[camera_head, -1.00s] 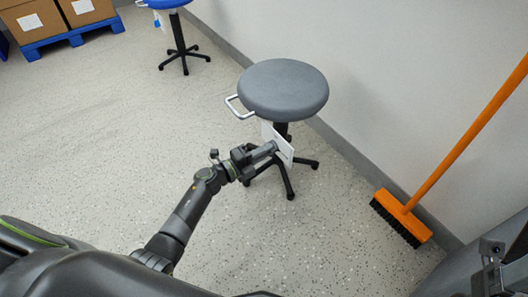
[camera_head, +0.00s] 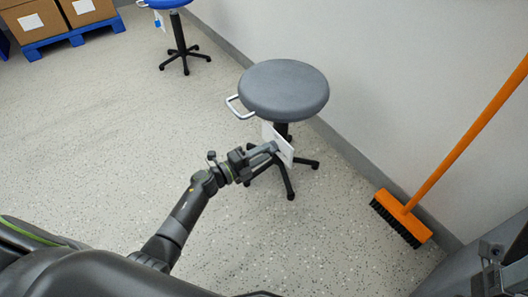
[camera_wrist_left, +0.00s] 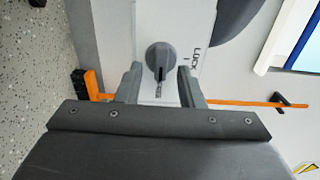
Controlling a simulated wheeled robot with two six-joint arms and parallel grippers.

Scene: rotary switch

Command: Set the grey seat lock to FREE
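The grey stool (camera_head: 284,90) stands near the wall, with a white plate (camera_head: 284,152) below its seat. In the left wrist view the plate (camera_wrist_left: 150,20) carries a round grey knob (camera_wrist_left: 160,56) with a bar-like grip across it. The word LOCK is printed to the knob's right; the word FREE cannot be seen. My left gripper (camera_head: 273,149) is at the plate. In the left wrist view its fingers (camera_wrist_left: 160,86) are apart, one on each side just below the knob, with gaps to it. Part of what seems to be my right gripper shows at the lower right edge; its fingers cannot be made out.
An orange broom (camera_head: 440,175) leans on the wall to the right. A blue stool (camera_head: 178,45) stands farther back, and cardboard boxes (camera_head: 30,20) sit on a blue pallet (camera_head: 75,38) at the back left. The floor left of the grey stool is clear.

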